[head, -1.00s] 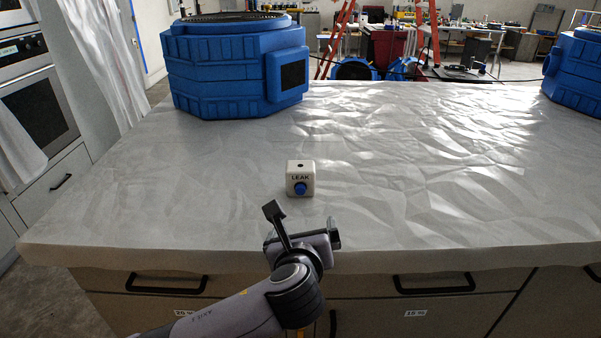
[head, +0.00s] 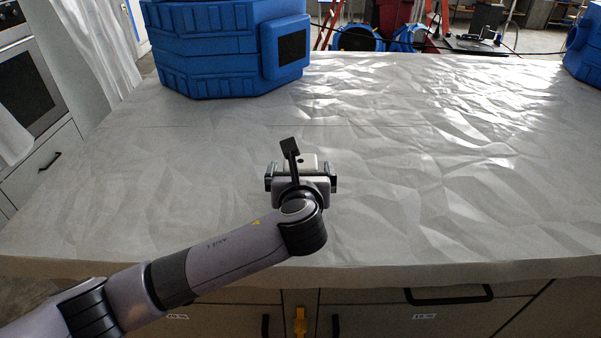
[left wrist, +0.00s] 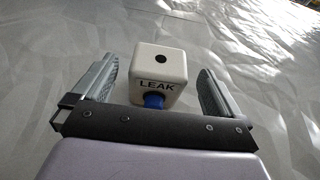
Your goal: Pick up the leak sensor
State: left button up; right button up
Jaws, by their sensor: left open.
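The leak sensor is a small white cube marked LEAK with a black dot on top and a blue button on its front. In the left wrist view the leak sensor (left wrist: 161,66) stands upright on the sheeted counter, between the two fingers of my left gripper (left wrist: 158,82), with a gap on each side. In the head view the leak sensor (head: 309,160) is mostly hidden behind my left gripper (head: 301,172), and only its top shows. My left gripper is open and low over the counter. My right gripper is not in view.
The counter (head: 430,180) is covered with wrinkled, shiny sheeting and is clear around the sensor. A large blue machine (head: 225,50) stands at the back left. Another blue machine (head: 585,50) is at the far right edge. Drawers with handles are below the front edge.

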aim_at(301, 165)
pick_arm(q)
jog(key=shift+x, duration=1.6)
jog(key=shift+r, duration=0.1)
jog(key=c, duration=1)
jog(key=shift+c, duration=0.2)
notch_tip(301, 165, up, 20)
jog(key=shift+f+b, duration=2.95)
jog(key=shift+f, duration=6.7)
